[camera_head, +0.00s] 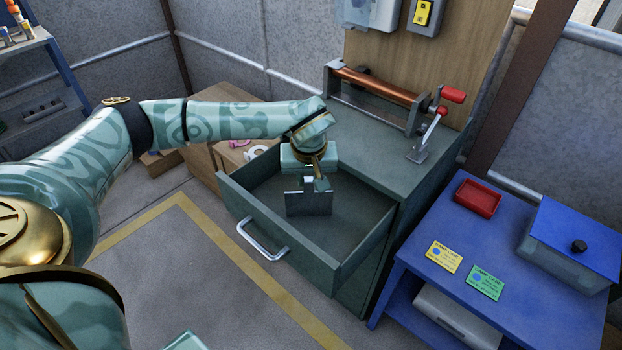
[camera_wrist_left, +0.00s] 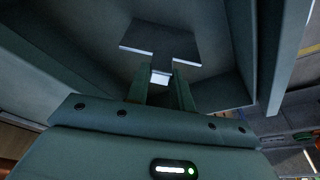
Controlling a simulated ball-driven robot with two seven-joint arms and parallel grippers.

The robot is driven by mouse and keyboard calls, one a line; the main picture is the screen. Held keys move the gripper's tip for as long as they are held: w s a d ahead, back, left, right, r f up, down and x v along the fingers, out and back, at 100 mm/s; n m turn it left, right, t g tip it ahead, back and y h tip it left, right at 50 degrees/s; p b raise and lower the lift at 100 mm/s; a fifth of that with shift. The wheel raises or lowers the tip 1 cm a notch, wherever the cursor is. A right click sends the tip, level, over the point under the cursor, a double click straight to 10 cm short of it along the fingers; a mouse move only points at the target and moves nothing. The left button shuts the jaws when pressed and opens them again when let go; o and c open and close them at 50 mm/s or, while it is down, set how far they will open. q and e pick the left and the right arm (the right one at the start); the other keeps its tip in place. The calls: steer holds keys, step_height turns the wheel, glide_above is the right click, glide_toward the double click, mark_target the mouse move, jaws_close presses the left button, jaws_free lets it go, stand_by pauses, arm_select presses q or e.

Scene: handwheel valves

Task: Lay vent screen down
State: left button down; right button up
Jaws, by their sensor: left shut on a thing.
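The vent screen, a flat grey plate with a narrow tab (camera_head: 309,204), hangs below my left gripper (camera_head: 308,183), inside the open drawer (camera_head: 345,262) of the green cabinet. My left gripper is shut on the tab. In the left wrist view, the screen (camera_wrist_left: 162,42) extends beyond the two fingertips (camera_wrist_left: 160,78), with the drawer walls around it. In the head view the plate looks upright over the drawer floor. I cannot tell whether its lower edge touches the floor. My right gripper is not in view.
The drawer has a pale handle (camera_head: 263,240) and bare floor to the right of the screen. A copper-coloured roller with a red-handled clamp (camera_head: 438,110) is on the cabinet top. A blue table (camera_head: 410,262) at the right bears a red tray (camera_head: 478,197), cards and a blue-lidded box (camera_head: 575,240).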

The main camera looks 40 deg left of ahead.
arm_select(q)
steer(key=shift+r, duration=0.1)
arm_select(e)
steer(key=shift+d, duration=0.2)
arm_select(q)
steer(key=c, duration=1.2)
jaws_free()
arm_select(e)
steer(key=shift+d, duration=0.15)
arm_select(q)
steer(key=p+v, duration=0.6)
steer(key=v, duration=0.6)
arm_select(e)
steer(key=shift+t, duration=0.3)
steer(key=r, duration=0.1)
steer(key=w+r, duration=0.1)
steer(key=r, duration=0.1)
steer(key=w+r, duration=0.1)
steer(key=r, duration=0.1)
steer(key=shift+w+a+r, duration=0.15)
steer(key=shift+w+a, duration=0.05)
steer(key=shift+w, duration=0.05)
